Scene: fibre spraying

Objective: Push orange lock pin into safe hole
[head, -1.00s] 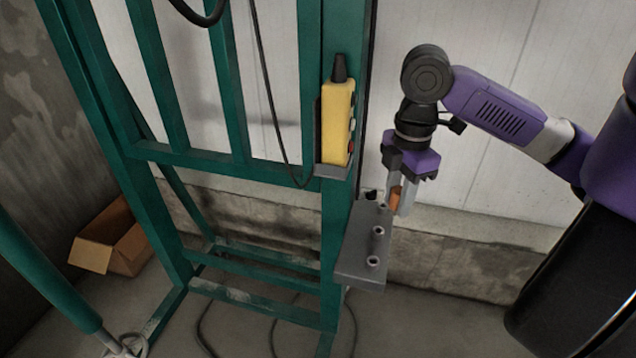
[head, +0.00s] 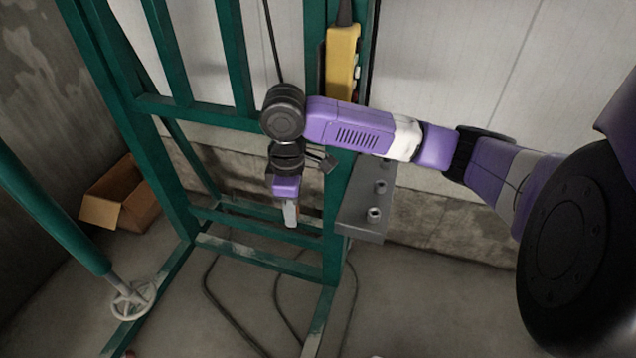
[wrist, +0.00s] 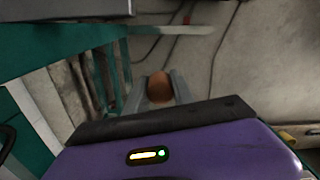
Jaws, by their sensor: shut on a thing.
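My gripper (head: 291,213) points down in front of the green frame, left of the grey plate, in the head view. In the wrist view my gripper (wrist: 159,92) is shut on the orange lock pin (wrist: 159,88), whose rounded orange end shows between the two grey fingers. In the head view the fingers hide most or all of the pin. The grey plate (head: 360,222) on the frame's post carries metal sockets, with a socket (head: 374,214) near its front end and another (head: 380,187) behind it. My arm covers the plate's far end. I cannot tell which hole is the safe one.
The green frame (head: 331,262) stands close behind and beside my gripper. A yellow control box (head: 341,62) hangs on its post above my arm. A cardboard box (head: 122,195) lies on the floor at left. A handwheel (head: 133,300) and loose cables are low down.

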